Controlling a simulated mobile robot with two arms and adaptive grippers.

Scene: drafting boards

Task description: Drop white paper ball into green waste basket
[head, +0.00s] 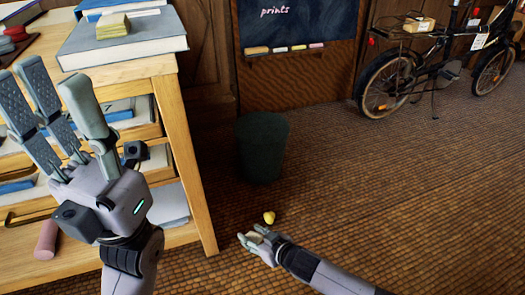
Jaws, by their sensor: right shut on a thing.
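The dark green waste basket (262,147) stands upright on the floor, right of the wooden shelf unit. My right gripper (250,235) is low in front of the basket and apart from it. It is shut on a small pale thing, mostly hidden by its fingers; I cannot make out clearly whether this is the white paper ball. A small yellow lump (268,217) shows just beyond the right gripper. My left gripper (53,78) is raised in front of the shelf unit, its fingers spread open and empty.
The wooden shelf unit (190,150) carries books (130,45) and yellow notes (113,26) on top. A chalkboard (300,22) with a chalk ledge is behind the basket. A bicycle (440,60) stands at the back right. The floor (400,190) right of the basket is clear.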

